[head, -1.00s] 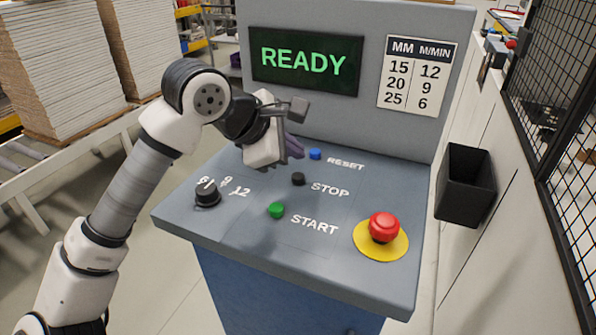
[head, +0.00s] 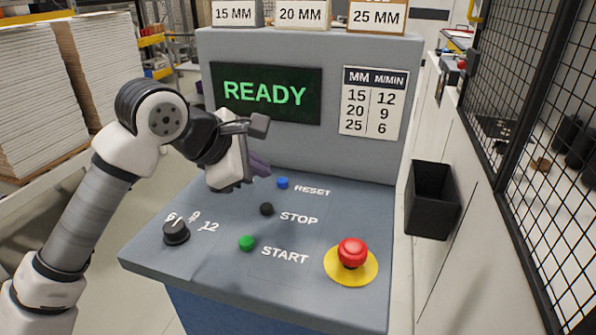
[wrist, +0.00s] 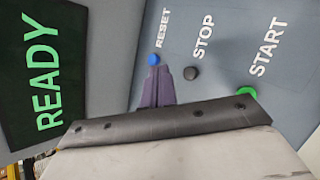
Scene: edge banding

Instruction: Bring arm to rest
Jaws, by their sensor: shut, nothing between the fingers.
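My gripper (head: 260,164) is shut and empty, with its purple-grey fingers raised over the back of the control panel (head: 205,288), left of the blue RESET button (head: 282,183). In the wrist view the fingertips of my gripper (wrist: 155,75) overlap the view just below the blue RESET button (wrist: 155,60); I cannot tell the gap, but the head view shows them apart. My arm is bent, reaching in from the left. The screen (head: 265,94) reads READY in green.
The panel also carries a black STOP button (head: 266,209), a green START button (head: 246,243), a black dial (head: 176,232) and a red emergency knob (head: 352,251). A black bin (head: 432,200) hangs at right, near a mesh fence (head: 540,110). Stacked boards (head: 40,100) stand at left.

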